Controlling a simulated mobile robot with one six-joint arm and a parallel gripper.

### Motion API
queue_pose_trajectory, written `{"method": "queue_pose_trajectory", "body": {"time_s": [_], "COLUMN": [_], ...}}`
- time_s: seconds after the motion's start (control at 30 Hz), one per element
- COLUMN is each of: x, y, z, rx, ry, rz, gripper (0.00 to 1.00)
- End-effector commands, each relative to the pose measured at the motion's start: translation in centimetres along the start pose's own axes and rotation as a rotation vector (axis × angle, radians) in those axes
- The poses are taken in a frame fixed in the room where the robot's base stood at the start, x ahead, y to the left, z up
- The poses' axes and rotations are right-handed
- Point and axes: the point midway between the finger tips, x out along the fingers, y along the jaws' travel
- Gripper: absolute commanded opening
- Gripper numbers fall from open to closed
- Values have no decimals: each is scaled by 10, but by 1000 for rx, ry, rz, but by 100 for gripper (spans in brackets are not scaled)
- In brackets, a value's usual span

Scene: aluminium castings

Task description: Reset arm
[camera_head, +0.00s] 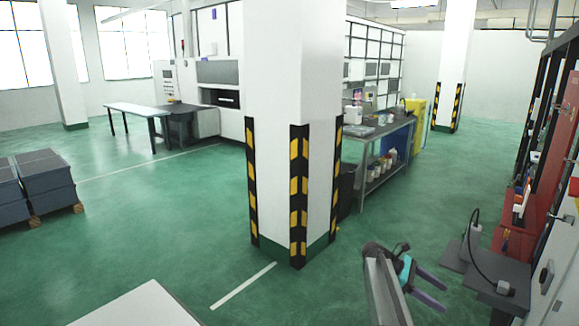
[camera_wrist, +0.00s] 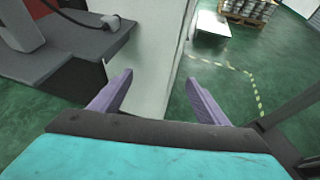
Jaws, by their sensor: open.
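My gripper (camera_head: 428,290) is at the lower right of the head view, beside my arm, held out above the green floor. Its two purple-grey fingers are apart with nothing between them. In the wrist view my gripper (camera_wrist: 157,95) shows the same two fingers spread, with a pale cabinet side and green floor behind them. No casting is in the gripper.
A white pillar (camera_head: 296,130) with black and yellow guards stands ahead. A grey bench (camera_head: 385,133) with containers is behind it. A dark grey worktop (camera_wrist: 60,75) with a device is close left of the gripper in the wrist view. Open green floor (camera_head: 170,225) lies left.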

Motion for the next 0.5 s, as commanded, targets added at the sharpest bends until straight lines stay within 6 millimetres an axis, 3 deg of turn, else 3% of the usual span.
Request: {"method": "queue_pose_trajectory", "body": {"time_s": [0.1,0.5], "x": [15,60], "y": [-28,-129], "z": [-44,-174], "rx": [-36,-106], "ry": [27,142], "rz": [-5,-46], "gripper": [69,69]}}
